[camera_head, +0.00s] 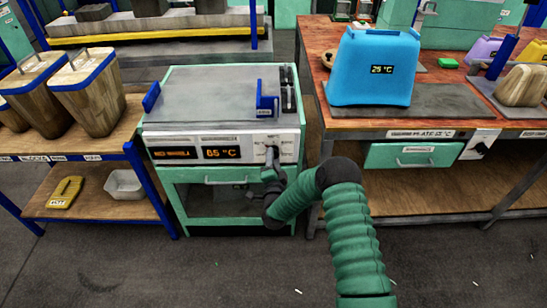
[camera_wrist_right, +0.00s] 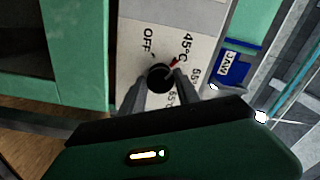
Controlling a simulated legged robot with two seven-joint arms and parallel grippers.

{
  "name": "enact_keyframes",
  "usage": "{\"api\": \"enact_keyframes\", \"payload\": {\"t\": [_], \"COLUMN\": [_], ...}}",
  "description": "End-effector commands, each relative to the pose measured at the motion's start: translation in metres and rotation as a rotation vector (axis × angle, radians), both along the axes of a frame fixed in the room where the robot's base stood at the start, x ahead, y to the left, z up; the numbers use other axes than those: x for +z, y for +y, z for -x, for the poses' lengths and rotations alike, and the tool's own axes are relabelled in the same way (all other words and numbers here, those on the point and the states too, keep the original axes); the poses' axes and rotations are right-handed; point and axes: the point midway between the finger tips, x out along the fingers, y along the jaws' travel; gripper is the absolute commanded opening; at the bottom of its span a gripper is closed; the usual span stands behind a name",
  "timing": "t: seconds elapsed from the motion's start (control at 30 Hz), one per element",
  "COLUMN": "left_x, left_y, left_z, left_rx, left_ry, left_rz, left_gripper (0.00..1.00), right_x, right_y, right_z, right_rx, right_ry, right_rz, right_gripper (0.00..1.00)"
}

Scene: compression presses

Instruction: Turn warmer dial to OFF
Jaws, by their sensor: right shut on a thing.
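The warmer (camera_head: 225,110) is a green and grey cabinet in the middle of the head view. Its white front panel (camera_head: 180,142) has an orange display reading 65 °C. The dial (camera_wrist_right: 159,77) is a dark round knob with a red pointer, on a white plate with OFF, 45°C and 65°C marks in the wrist view. The pointer lies toward the 45°C mark, away from OFF. My right gripper (camera_wrist_right: 157,84) is shut on the dial, one finger on each side. In the head view my right gripper (camera_head: 271,163) is at the panel's right end. My left gripper is not in view.
Wooden containers (camera_head: 88,90) stand on the left shelf. A blue bracket (camera_head: 267,104) sits on the warmer's top right edge.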

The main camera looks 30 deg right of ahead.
Motion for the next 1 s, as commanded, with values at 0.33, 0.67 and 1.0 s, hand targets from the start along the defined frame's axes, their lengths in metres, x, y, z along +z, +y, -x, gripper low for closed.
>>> {"api": "enact_keyframes", "payload": {"t": [0.33, 0.67, 1.0], "left_x": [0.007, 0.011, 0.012], "left_y": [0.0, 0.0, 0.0], "left_z": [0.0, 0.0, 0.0], "left_rx": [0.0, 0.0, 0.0], "left_ry": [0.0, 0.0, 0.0], "left_rz": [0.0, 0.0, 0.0], "left_gripper": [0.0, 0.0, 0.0], "right_x": [-0.007, -0.01, -0.012], "right_y": [0.005, 0.004, 0.002], "right_z": [0.001, 0.002, 0.003], "right_rx": [0.011, 0.012, 0.014], "right_ry": [0.186, 0.35, 0.506], "right_rz": [0.273, 0.539, 0.792], "right_gripper": [0.0, 0.0, 0.0]}}
